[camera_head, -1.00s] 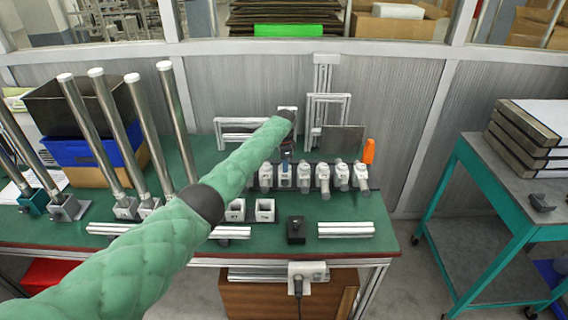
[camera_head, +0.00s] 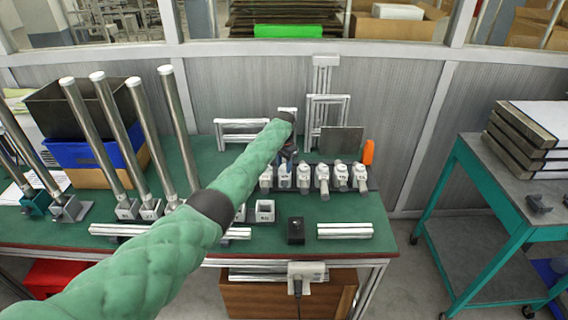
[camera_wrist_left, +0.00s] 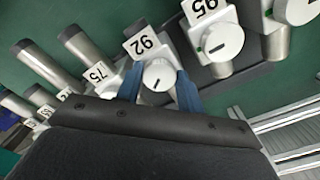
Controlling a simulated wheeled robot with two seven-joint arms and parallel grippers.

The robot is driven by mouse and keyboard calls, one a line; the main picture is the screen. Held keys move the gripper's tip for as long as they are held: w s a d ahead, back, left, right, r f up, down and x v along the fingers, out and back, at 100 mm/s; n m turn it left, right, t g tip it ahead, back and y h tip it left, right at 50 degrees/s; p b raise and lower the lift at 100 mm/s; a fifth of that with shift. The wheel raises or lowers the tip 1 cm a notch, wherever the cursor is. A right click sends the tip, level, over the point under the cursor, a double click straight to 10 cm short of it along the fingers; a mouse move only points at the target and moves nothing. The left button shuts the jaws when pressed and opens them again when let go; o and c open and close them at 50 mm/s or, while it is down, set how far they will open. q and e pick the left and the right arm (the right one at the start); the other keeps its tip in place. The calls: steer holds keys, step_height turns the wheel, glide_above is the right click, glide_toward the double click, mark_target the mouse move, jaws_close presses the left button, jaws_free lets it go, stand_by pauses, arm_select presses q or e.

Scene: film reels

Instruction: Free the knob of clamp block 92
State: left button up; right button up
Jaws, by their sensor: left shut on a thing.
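Clamp block 92 is a white block with a black-on-white "92" label (camera_wrist_left: 145,43) in the left wrist view. Its round white knob (camera_wrist_left: 158,74) has a dark slot mark, here running a little aslant. My left gripper (camera_wrist_left: 159,88) has its two blue fingers on either side of this knob, shut on it. In the head view my left gripper (camera_head: 287,154) is over the row of clamp blocks, small and partly covered by my green arm. The lower part of the knob is hidden by the gripper body in the wrist view. My right gripper does not show.
Block 95 (camera_wrist_left: 207,10) and block 75 (camera_wrist_left: 97,73) stand close on either side. An orange bottle (camera_head: 368,152) stands right of the row. A black box (camera_head: 295,230) and a silver profile (camera_head: 345,231) lie in front. Tall metal tubes (camera_head: 120,125) rise at left.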

arm_select(q)
steer(key=n, duration=0.2)
steer(key=shift+r+n+p, duration=0.1)
steer(key=shift+n+p, duration=0.25)
steer(key=shift+n, duration=0.05)
steer(key=n, duration=0.2)
steer(key=shift+d+n+p, duration=0.15)
steer(key=shift+n+p, duration=0.2)
steer(key=shift+n, duration=0.95)
steer(key=n+p, duration=0.1)
steer(key=n, duration=0.3)
steer(key=shift+n, duration=0.3)
steer(key=shift+d+n, duration=0.1)
steer(key=shift+n, duration=0.8)
steer(key=n, duration=0.2)
steer(key=shift+n, duration=0.3)
steer(key=n, duration=0.3)
steer(key=shift+w+d+n, duration=0.1)
steer(key=shift+n, duration=1.2)
steer(key=n, duration=0.2)
steer(key=shift+n+b, duration=0.3)
steer(key=shift+w+n, duration=0.1)
steer(key=shift+n, duration=1.1)
steer(key=shift+n+b, duration=0.35)
steer(key=shift+n, duration=0.75)
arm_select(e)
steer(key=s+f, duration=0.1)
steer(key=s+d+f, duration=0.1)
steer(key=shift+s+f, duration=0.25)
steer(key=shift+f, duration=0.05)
